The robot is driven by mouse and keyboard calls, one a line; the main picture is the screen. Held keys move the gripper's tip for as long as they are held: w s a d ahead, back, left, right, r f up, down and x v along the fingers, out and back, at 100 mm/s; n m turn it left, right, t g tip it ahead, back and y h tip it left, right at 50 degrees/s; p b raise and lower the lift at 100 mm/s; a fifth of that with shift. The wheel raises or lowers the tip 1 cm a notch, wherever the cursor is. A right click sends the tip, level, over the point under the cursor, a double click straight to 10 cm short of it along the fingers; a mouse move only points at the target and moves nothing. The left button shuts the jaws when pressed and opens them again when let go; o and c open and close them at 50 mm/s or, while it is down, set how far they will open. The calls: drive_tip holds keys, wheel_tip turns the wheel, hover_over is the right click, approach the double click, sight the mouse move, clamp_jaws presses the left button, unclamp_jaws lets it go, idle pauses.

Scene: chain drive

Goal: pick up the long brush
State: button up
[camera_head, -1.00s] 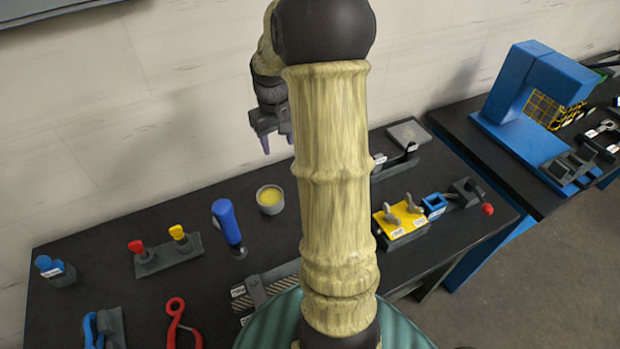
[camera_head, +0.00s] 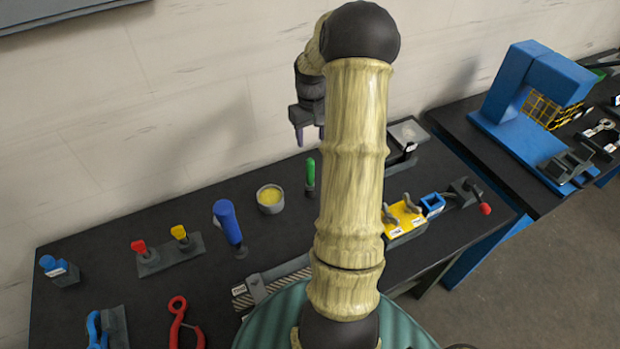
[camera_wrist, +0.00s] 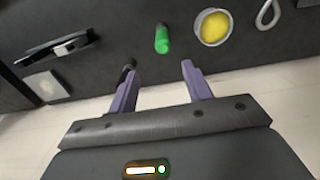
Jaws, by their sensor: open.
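I cannot tell for sure which tool is the long brush. A slim green-handled tool (camera_head: 310,172) stands upright on the dark bench behind the bowl's right side in the head view; the green handle also shows in the wrist view (camera_wrist: 162,40). A thick blue-handled tool (camera_head: 229,222) stands slightly tilted left of the bowl. A blue-handled tool with a grey bristle-like block (camera_head: 105,328) lies at the front left. My gripper (camera_head: 310,137) is open and empty, above and apart from the green handle. In the wrist view my gripper's fingers (camera_wrist: 158,70) point toward the green handle's side.
A grey bowl with yellow contents (camera_head: 270,198) stands close to the green handle. A yellow-topped block (camera_head: 402,218) is right. The wall is behind.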

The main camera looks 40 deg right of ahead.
sight(310, 168)
wheel_tip(310, 168, down, 8)
drive_tip(key=shift+r+p, duration=0.1)
drive_tip(key=shift+p, duration=0.95)
drive_tip(key=f+p, duration=0.3)
drive_tip(key=f, duration=0.1)
drive_tip(key=shift+s+a+f, duration=0.1)
drive_tip(key=shift+s+a, duration=0.1)
drive_tip(key=shift+a, duration=0.2)
drive_tip(key=shift+f, duration=0.45)
drive_tip(key=c, duration=1.1)
